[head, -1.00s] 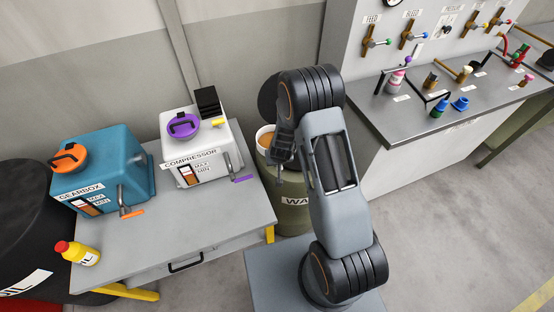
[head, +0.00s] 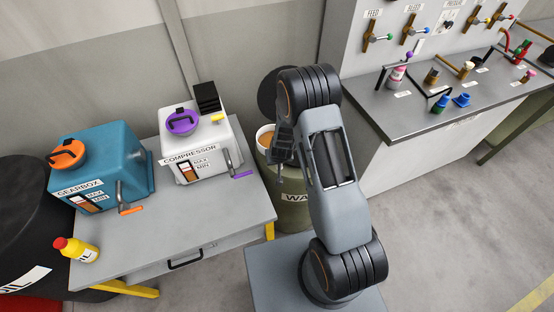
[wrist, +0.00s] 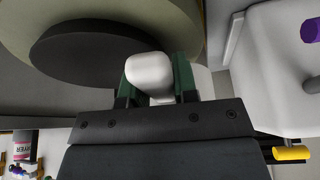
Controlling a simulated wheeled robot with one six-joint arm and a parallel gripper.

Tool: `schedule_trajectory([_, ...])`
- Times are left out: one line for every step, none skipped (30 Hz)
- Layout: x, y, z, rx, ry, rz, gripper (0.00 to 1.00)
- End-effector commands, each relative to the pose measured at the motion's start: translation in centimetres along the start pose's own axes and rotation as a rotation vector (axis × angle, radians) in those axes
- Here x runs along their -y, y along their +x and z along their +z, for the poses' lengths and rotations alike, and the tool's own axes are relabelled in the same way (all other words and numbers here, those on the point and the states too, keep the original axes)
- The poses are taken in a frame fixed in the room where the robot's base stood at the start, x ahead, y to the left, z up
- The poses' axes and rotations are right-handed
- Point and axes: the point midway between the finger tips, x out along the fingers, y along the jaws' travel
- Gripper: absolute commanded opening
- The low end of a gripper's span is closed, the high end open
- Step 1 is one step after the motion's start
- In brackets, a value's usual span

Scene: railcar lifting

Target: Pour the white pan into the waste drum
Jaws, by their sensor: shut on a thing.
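The white pan (head: 265,137) holds brown liquid and shows left of my arm, over the top of the waste drum (head: 293,212). My arm hides part of the pan. In the wrist view, my gripper (wrist: 157,80) is shut on a white part of the pan (wrist: 149,68), between two green finger pads. The drum (wrist: 185,22) is olive green with a dark round area at its top, behind the pan in that view. The drum's label is partly covered by my arm.
Left of the drum, a grey bench (head: 185,235) carries the white compressor (head: 205,150), the blue gearbox (head: 100,165) and a yellow bottle (head: 80,250). At the right, a metal counter (head: 400,105) holds small bottles and valves. The floor at lower right is clear.

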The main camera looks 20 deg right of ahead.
Motion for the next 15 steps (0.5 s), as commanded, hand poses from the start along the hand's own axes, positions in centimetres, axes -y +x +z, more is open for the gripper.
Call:
schedule_trajectory([0.00,0.20,0.05,-0.001,0.000,0.000,0.00])
schedule_trajectory([0.00,0.26,0.08,-0.001,0.000,0.000,0.00])
schedule_trajectory([0.01,0.34,0.11,-0.001,0.000,0.000,0.00])
schedule_trajectory([0.01,0.40,0.14,-0.001,0.000,0.000,0.00])
schedule_trajectory([0.01,0.46,0.16,-0.001,0.000,0.000,0.00])
schedule_trajectory([0.01,0.54,0.20,-0.001,0.000,0.000,0.00])
schedule_trajectory([0.00,0.60,0.23,-0.001,0.000,0.000,0.00])
schedule_trajectory([0.00,0.66,0.25,-0.001,0.000,0.000,0.00])
schedule_trajectory([0.00,0.74,0.28,-0.001,0.000,0.000,0.00])
schedule_trajectory([0.00,0.80,0.31,-0.001,0.000,0.000,0.00])
schedule_trajectory([0.00,0.87,0.33,-0.001,0.000,0.000,0.00])
schedule_trajectory([0.00,0.95,0.37,-0.001,0.000,0.000,0.00])
schedule_trajectory([0.00,1.01,0.40,-0.001,0.000,0.000,0.00])
schedule_trajectory([0.00,1.07,0.42,-0.001,0.000,0.000,0.00])
schedule_trajectory([0.00,1.15,0.45,-0.001,0.000,0.000,0.00])
